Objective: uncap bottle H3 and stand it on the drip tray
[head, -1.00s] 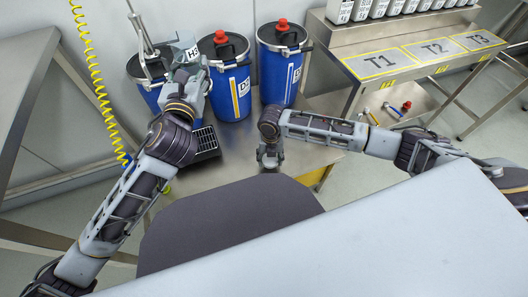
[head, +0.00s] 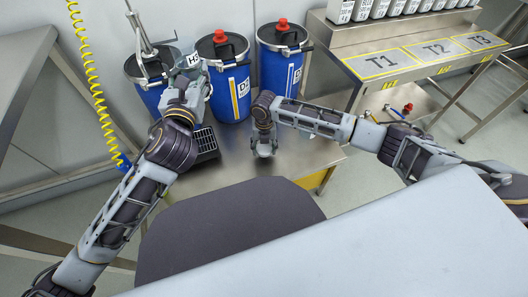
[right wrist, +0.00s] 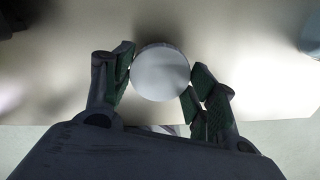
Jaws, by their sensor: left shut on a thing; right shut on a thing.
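Bottle H3 (head: 188,63), pale with a white H3 label, is at the upper left, in front of the leftmost blue drum. My left gripper (head: 196,76) is shut on it and holds it up behind the drip tray; the forearm hides part of the bottle. The black slotted drip tray (head: 207,142) lies on the steel bench, partly hidden by my left arm. My right gripper (head: 265,148) is low over the bench, right of the tray. In the right wrist view it is shut on a round grey cap (right wrist: 160,72).
Blue drums with dark lids stand along the back, one of them labelled D (head: 229,85). A metal pump stands on the left drum (head: 143,95). The steel bench (head: 236,150) has free room between tray and right gripper. A shelf marked T1 to T3 (head: 430,48) is at the right.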

